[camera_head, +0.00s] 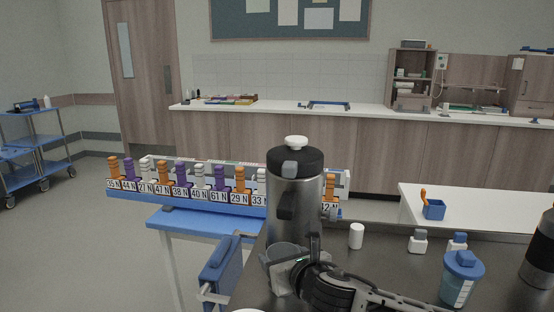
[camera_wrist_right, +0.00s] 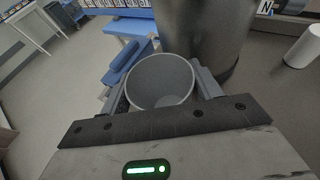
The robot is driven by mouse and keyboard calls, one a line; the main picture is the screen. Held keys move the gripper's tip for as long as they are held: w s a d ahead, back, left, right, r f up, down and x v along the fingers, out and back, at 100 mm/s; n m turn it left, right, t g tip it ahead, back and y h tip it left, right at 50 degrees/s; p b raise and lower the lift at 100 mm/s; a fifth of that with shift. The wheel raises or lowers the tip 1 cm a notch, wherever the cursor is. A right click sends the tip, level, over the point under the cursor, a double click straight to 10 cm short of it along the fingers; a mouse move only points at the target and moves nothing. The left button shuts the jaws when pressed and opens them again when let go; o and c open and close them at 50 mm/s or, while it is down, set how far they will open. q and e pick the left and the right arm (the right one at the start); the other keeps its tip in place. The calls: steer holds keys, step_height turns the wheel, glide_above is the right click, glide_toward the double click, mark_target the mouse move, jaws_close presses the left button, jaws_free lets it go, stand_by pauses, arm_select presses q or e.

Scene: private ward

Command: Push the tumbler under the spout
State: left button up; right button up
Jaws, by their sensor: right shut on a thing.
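The tumbler (camera_head: 287,250) is a grey, open-topped cup standing on the dark counter, in front of the base of a tall steel dispenser (camera_head: 310,200) with a black lid and white knob. My right gripper (camera_head: 286,263) is shut around the tumbler, one finger on each side. In the right wrist view, the empty-looking tumbler (camera_wrist_right: 160,80) sits between the fingers, and the dispenser (camera_wrist_right: 208,35) is close behind it to the right. A grey piece (camera_head: 291,169) projects from the dispenser's front near the lid; I cannot tell surely that it is the spout. My left gripper is not in view.
A white cylinder (camera_head: 356,236), small bottles (camera_head: 418,241), a blue-lidded cup (camera_head: 461,278) and a dark bottle (camera_head: 541,250) stand to the right on the counter. A blue rack of numbered coloured blocks (camera_head: 200,195) is behind. The counter's left edge is near the tumbler.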

arm_select(q)
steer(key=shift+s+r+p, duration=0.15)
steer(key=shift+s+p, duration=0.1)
steer(key=shift+p, duration=0.05)
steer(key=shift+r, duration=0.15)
stand_by(0.6)
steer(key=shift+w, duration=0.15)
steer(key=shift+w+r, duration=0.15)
arm_select(e)
steer(key=o, duration=1.2)
steer(key=shift+o, duration=0.2)
steer(key=shift+s+d+r, duration=0.15)
steer(key=shift+s+d, duration=0.05)
steer(key=shift+s, duration=0.2)
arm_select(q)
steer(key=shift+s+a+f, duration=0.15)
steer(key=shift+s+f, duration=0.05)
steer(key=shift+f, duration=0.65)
arm_select(e)
steer(key=v, duration=1.5)
steer(key=shift+d, duration=0.1)
